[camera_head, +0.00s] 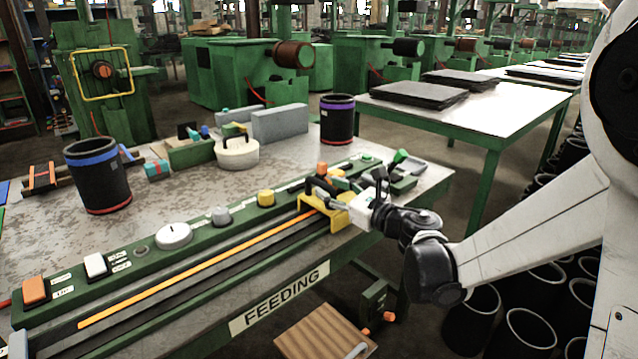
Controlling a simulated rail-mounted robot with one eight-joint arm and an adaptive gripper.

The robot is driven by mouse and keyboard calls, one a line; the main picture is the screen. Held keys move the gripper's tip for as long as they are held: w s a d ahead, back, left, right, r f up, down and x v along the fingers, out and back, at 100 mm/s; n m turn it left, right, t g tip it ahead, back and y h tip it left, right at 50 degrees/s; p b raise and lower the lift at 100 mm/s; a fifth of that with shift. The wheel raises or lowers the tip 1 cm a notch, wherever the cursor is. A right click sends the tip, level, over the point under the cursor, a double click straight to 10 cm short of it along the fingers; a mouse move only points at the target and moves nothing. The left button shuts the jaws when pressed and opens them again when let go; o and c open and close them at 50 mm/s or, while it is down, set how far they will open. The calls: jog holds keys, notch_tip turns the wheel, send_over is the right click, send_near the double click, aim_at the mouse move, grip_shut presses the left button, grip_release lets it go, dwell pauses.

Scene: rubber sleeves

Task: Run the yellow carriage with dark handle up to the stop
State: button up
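The yellow carriage (338,217) sits on the rail along the table's front edge, near its right end. Its dark handle (317,186) appears to stand up from it, partly hidden by my gripper. My gripper (328,190) reaches in from the right, with its fingers at the handle. Whether the fingers are closed on the handle is too small to tell. The slotted rail (190,287) with an orange strip runs from the carriage to the lower left. I cannot clearly make out which part is the stop.
A green control panel (205,232) with buttons and knobs runs behind the rail. Black sleeves stand on the table, one with a blue band (98,178) and one with a purple band (337,122). A white round object with a handle (237,153) stands between them. The rail left of the carriage looks clear.

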jog(key=v, duration=0.6)
jog(key=shift+r, duration=0.1)
jog(key=d+r+m+t+h, duration=0.6)
jog(key=d+r+m, duration=0.35)
jog(key=m, duration=0.45)
jog(key=s+d+m+g+h, duration=0.1)
jog(key=s+d+m+h, duration=0.55)
jog(key=m, duration=0.75)
jog(key=s+f+m+g, duration=0.5)
jog(key=s+f+m, duration=0.2)
jog(key=s+m, duration=0.35)
jog(key=s+f+m+g, duration=0.65)
jog(key=s+m, duration=0.25)
jog(key=s, duration=0.2)
notch_tip(320, 180, up, 12)
jog(key=p, duration=1.3)
jog(key=shift+s+a+t, duration=0.2)
jog(key=shift+a+t, duration=0.15)
